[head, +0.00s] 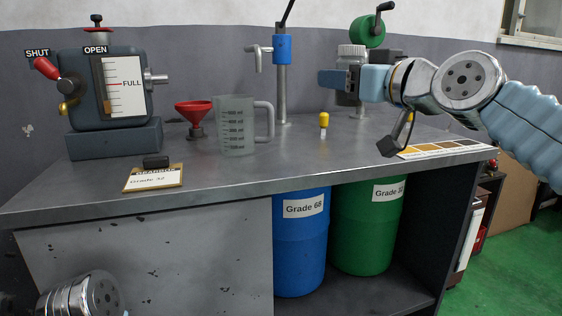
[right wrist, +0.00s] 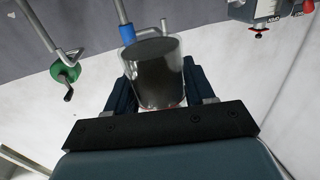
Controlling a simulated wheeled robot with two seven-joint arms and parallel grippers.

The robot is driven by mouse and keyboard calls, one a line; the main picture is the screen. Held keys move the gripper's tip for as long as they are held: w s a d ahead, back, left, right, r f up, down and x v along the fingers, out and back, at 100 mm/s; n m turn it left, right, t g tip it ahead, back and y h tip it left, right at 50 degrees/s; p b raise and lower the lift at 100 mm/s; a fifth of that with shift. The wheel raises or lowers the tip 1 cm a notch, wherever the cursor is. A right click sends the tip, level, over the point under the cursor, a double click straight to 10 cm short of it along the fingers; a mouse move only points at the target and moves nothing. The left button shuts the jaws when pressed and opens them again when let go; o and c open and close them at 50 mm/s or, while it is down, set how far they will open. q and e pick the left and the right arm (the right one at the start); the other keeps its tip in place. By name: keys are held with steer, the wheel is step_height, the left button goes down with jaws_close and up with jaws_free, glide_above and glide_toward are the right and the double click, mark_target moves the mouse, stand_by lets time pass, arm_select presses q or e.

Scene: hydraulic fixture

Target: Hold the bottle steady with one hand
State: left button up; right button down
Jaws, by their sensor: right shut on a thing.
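The bottle (head: 351,51) is a clear, grey-looking jar with a wide grey top, upright at the right of the bench in the head view. My right gripper (head: 341,79) is shut around its middle and hides part of it. In the right wrist view the bottle (right wrist: 154,75) sits between the two dark fingers, its wide end showing. I cannot tell whether its base touches the bench. Part of my left arm shows at the lower left of the head view, but its gripper is out of view.
On the metal bench (head: 225,178) stand a measuring jug (head: 235,130), a red funnel (head: 193,110), a gauge fixture (head: 105,90), a yellow-capped vial (head: 324,121) and a Grade 32 card (head: 153,181). A blue pump (head: 282,50) and green crank pump (head: 368,31) rise behind. Blue and green drums stand below.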

steer(key=w+a+f+p, duration=0.2)
steer(key=a+f+p, duration=0.1)
steer(key=w+a+f+p, duration=0.6)
steer(key=a, duration=0.1)
steer(key=shift+w, duration=0.25)
steer(key=shift+a, duration=0.1)
steer(key=f, duration=0.3)
steer(key=shift+w+a+f, duration=0.2)
steer(key=shift+w+a, duration=0.05)
steer(key=shift+w, duration=0.05)
steer(key=shift+f, duration=0.3)
steer(key=shift+f, duration=0.1)
